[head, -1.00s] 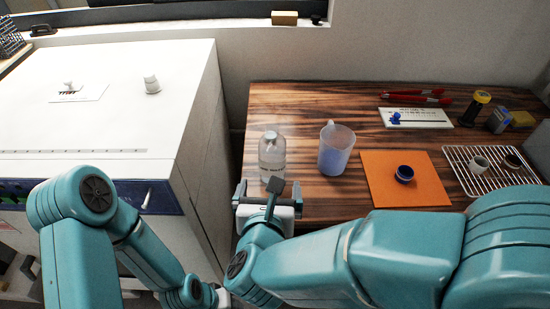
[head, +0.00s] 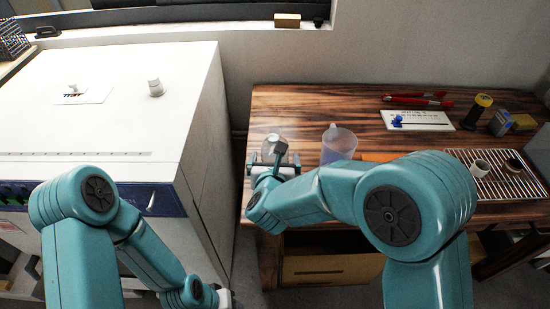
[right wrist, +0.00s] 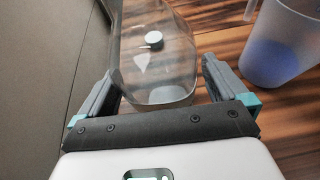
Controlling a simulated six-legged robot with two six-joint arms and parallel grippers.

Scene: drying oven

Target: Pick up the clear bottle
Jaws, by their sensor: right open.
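The clear bottle (head: 269,147) stands on the wooden table near its left edge, partly hidden by my right gripper. My right gripper (head: 273,158) is open at the bottle, with one finger to each side. In the right wrist view the clear bottle (right wrist: 157,60) stands between the spread fingers of my right gripper (right wrist: 158,88). Gaps show beside the glass, and the fingers are not closed on it. My left gripper (head: 222,299) is low at the bottom edge of the head view, mostly hidden, its jaws unclear.
A translucent jug with blue contents (head: 338,143) stands close to the right of the bottle. An orange mat (head: 376,157) is mostly hidden behind my right arm. A wire rack (head: 500,183) is at the right. The white oven (head: 200,130) stands left, across a narrow gap.

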